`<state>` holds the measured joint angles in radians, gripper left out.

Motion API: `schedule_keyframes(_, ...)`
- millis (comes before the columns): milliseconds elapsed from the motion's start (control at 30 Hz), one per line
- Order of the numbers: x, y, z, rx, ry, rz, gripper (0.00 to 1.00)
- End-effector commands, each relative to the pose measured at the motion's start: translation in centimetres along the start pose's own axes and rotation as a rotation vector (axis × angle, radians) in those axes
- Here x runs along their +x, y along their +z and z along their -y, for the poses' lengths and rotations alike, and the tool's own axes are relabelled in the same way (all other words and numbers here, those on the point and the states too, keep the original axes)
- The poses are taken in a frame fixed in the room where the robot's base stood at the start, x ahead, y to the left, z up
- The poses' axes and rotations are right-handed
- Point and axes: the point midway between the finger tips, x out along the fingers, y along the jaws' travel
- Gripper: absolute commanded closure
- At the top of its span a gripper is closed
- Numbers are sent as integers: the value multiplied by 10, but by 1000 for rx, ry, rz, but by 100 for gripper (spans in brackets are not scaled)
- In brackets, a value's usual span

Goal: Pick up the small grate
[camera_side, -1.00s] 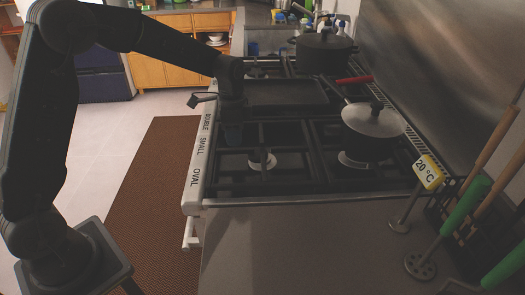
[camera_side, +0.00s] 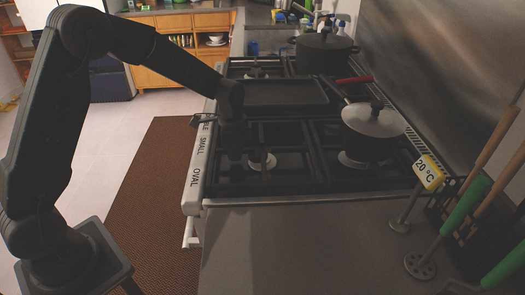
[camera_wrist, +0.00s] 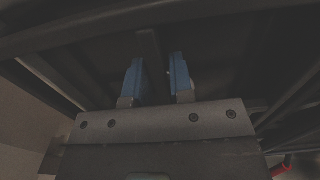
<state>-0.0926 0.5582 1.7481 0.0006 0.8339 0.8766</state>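The small grate (camera_side: 286,151) is a dark metal grate over the near left burner, beside the word SMALL on the stove's front edge. My gripper (camera_side: 233,150) is low over its left side in the side view, where the fingertips are too dark to make out. In the wrist view my gripper (camera_wrist: 156,75) has its two blue fingers apart. A dark upright grate bar (camera_wrist: 150,48) shows in the gap between them. I cannot tell whether either finger touches it.
A dark flat griddle (camera_side: 285,92) lies behind the grate. A large black pot (camera_side: 325,55) is at the back. The grey counter (camera_side: 300,245) in front is clear.

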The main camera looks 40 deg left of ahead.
Motion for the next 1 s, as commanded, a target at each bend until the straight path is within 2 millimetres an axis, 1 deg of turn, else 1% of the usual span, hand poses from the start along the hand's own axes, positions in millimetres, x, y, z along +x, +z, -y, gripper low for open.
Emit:
schedule_keyframes(33,0,0,0,0,0,0,83)
schedule_keyframes(200,0,0,0,0,0,0,99)
schedule_keyframes(633,0,0,0,-1,-1,-1,100)
schedule_keyframes(867,-2,-1,1,-2,-4,-5,100)
schedule_keyframes(1000,-7,-1,1,-1,-5,-6,100)
